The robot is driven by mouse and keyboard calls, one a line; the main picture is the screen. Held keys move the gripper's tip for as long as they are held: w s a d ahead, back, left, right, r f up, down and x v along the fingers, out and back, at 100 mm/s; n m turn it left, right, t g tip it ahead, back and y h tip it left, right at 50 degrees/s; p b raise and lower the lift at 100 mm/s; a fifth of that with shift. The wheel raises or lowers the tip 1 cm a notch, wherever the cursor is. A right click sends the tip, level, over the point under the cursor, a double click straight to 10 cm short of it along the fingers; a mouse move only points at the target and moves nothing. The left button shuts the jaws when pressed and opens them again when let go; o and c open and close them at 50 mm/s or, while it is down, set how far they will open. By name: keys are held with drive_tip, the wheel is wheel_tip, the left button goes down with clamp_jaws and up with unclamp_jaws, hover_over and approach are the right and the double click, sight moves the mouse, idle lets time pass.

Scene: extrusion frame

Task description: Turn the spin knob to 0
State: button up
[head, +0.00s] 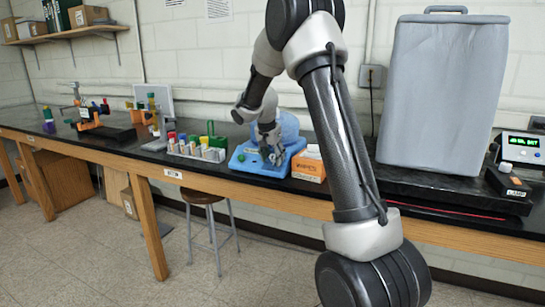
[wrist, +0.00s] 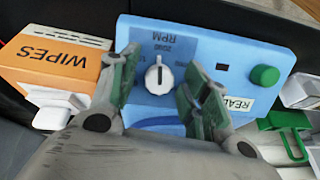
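The spin knob (wrist: 159,76) is a round white dial on the sloped front of a blue machine (wrist: 205,48), which stands on the bench in the head view (head: 245,158). The wrist view shows the panel upside down. My gripper (wrist: 157,82) is open, with one green-padded finger on each side of the knob. Contact cannot be told. It also shows over the machine in the head view (head: 272,150), where the knob is hidden.
An orange WIPES box (wrist: 50,62) stands close beside the machine. A green button (wrist: 265,75) and a "REA..." label sit on the panel. A rack of coloured-cap tubes (head: 196,151) stands left of the machine. A large grey covered object (head: 440,95) stands at right.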

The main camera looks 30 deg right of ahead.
drive_tip(key=c, duration=0.9)
drive_tip(key=shift+n, duration=0.4)
drive_tip(key=n, duration=0.3)
drive_tip(key=shift+n+g+h, duration=0.3)
drive_tip(key=shift+n, duration=0.1)
drive_tip(key=n, duration=0.4)
drive_tip(key=shift+h, duration=0.4)
drive_tip(key=n+h, duration=0.1)
drive_tip(key=n, duration=0.5)
drive_tip(key=n+h, duration=0.1)
drive_tip(key=n, duration=0.6)
